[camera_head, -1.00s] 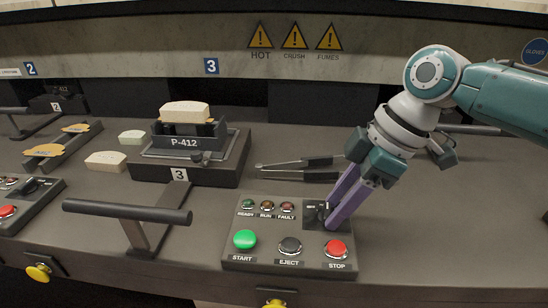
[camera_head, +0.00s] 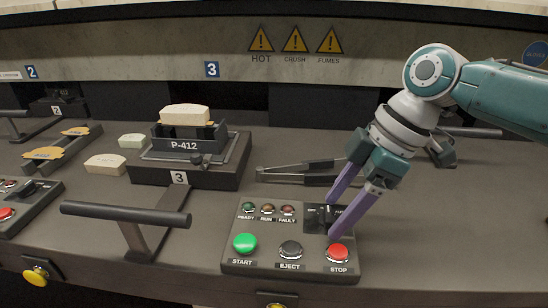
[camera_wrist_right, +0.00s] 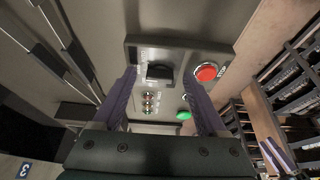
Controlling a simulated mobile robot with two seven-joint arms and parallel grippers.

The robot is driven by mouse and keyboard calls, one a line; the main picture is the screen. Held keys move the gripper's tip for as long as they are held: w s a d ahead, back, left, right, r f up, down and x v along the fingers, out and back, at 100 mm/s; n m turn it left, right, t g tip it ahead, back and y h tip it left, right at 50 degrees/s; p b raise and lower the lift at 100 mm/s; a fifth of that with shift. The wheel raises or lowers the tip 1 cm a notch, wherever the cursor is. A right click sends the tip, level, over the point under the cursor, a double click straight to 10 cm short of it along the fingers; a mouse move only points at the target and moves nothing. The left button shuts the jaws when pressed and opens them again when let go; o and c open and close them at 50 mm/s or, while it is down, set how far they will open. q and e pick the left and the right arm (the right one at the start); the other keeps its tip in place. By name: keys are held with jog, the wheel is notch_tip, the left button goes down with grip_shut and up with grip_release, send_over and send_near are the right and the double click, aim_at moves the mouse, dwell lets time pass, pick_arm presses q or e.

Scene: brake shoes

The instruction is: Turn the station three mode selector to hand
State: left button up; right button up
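The station three control panel (camera_head: 265,225) lies near the table's front edge. Its black mode selector (camera_head: 322,215) sits at the upper right corner on a dark plate, and also shows in the right wrist view (camera_wrist_right: 159,72). The selector's labels are too small to read surely, so I cannot tell its setting. My right gripper (camera_head: 334,218) is open, its purple fingers spread and tilted down at the selector. In the right wrist view one finger stands to each side of the knob, with gaps; I cannot tell if either touches it.
The panel also has a green START button (camera_head: 245,243), a black EJECT button (camera_head: 290,249) and a red STOP button (camera_head: 338,252), close to my fingers. Tongs (camera_head: 300,172) lie behind the panel. A bar handle (camera_head: 125,212) and the P-412 fixture (camera_head: 190,155) stand left.

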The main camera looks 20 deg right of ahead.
jog(key=p+v, duration=0.1)
jog(key=v, duration=0.9)
dwell(0.3)
